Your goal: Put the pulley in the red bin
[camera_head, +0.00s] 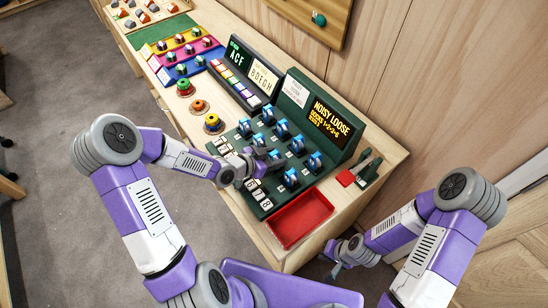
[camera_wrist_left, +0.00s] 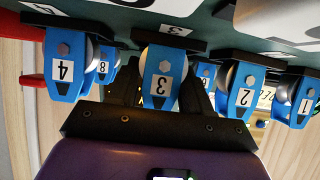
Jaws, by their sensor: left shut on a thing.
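Several blue pulleys with numbered white labels stand in two rows on a dark green board (camera_head: 240,200). My left gripper (camera_wrist_left: 158,95) is shut on the pulley labelled 3 (camera_wrist_left: 162,78), with a dark finger on either side. In the head view this pulley (camera_head: 274,156) is in the front row, still at the board. Pulleys 4 (camera_wrist_left: 66,62) and 2 (camera_wrist_left: 243,88) are its neighbours. The red bin (camera_head: 318,224) is an empty shallow tray at the bench's near end. My right gripper (camera_head: 336,262) hangs low beyond the bench edge; its jaws are too small to judge.
A display (camera_head: 334,122) reading "NOISY LOOSE" stands behind the pulleys. White numbered tiles (camera_head: 258,194) line the board's front. A red-and-green lever device (camera_head: 358,172) is right of the bin. Coloured knobs and buttons (camera_head: 186,88) fill the bench's far part.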

